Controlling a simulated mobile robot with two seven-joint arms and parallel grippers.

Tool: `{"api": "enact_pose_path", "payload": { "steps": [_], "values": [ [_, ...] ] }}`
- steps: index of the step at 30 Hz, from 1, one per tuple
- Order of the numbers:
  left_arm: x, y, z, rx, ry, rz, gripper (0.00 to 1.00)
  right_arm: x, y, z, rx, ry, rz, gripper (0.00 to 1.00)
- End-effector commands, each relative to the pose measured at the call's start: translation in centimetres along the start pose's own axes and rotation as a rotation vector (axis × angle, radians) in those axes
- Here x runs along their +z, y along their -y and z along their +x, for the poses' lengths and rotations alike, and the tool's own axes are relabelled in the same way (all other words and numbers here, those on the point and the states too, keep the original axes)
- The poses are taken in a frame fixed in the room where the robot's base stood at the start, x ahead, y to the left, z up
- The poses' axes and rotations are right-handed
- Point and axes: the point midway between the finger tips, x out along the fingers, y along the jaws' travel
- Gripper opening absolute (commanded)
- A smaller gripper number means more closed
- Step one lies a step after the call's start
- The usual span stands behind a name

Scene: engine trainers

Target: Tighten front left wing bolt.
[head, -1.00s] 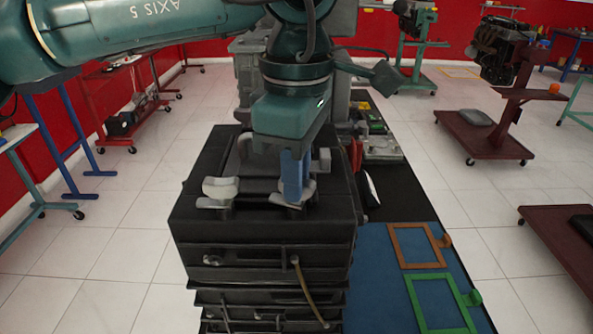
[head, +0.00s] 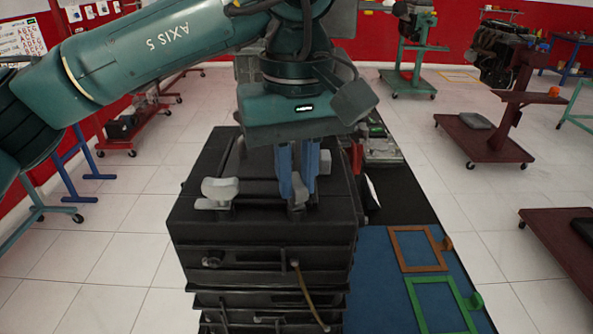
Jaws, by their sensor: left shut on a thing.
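A black engine block (head: 262,242) stands upright in the middle of the head view. Two light grey wing bolts show on its top near the front edge. One wing bolt (head: 217,192) is at the left, with nothing on it. My left gripper (head: 297,198) points down with its blue fingers shut around the other wing bolt (head: 297,208), at the right. The fingers hide most of that bolt, so I cannot see how deep it sits. My right gripper is not in view.
A blue mat (head: 385,270) on the right holds an orange frame (head: 412,248) and a green frame (head: 440,303). Red carts with engine parts (head: 480,140) stand further right.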

Motion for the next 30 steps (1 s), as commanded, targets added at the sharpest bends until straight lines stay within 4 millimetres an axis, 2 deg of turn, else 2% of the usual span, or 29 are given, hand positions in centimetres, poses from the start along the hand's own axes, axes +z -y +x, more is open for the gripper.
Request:
{"api": "enact_pose_path", "payload": {
  "steps": [13,30],
  "values": [
    [0.04,-0.02,-0.03,0.000,0.001,0.265,0.00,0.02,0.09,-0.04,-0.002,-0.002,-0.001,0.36],
    [0.06,-0.02,-0.05,0.000,0.000,0.321,0.00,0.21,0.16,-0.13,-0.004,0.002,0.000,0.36]
  ]
}}
